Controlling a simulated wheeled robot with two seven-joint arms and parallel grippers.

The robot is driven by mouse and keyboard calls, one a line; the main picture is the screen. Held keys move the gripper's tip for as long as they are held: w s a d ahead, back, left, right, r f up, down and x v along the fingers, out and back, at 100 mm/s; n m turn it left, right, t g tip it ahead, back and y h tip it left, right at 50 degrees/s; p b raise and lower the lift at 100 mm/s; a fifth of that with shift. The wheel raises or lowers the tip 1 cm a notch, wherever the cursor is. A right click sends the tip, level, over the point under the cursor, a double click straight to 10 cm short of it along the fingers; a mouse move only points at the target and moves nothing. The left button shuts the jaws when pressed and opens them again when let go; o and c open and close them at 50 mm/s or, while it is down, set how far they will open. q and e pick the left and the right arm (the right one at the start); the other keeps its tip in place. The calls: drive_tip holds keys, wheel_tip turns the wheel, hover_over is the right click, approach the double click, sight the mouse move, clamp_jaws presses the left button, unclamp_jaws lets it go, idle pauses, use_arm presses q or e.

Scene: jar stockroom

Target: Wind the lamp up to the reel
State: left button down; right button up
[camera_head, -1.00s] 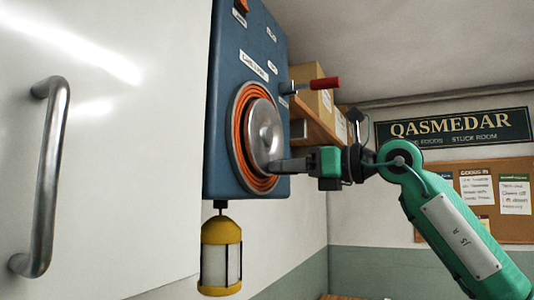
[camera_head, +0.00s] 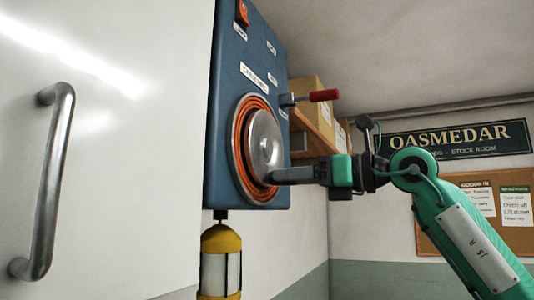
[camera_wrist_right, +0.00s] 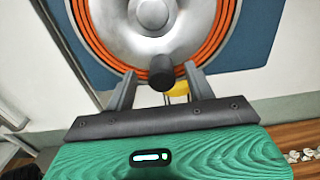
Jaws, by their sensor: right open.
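The reel (camera_head: 265,142) is a silver disc wound with orange cable on the front of a blue winch box (camera_head: 228,100). A dark round crank knob (camera_wrist_right: 162,73) stands out from the reel near its lower edge in the right wrist view. The yellow lamp (camera_head: 221,243) hangs upright below the box on a short visible stem, apart from its underside. My right gripper (camera_head: 275,176) is at the reel's lower right. In the wrist view its open fingers (camera_wrist_right: 160,69) lie on either side of the knob, with gaps visible. My left gripper is not in view.
A red-handled lever (camera_head: 323,96) sticks out from the box's right side, above my right wrist. An orange switch (camera_head: 242,12) is at the top. A white door with a metal handle (camera_head: 50,180) fills the left. Cardboard boxes (camera_head: 311,95) stand on a shelf behind.

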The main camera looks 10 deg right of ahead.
drive_tip(key=b+v, duration=0.1)
drive_tip(key=v, duration=0.6)
idle(0.6)
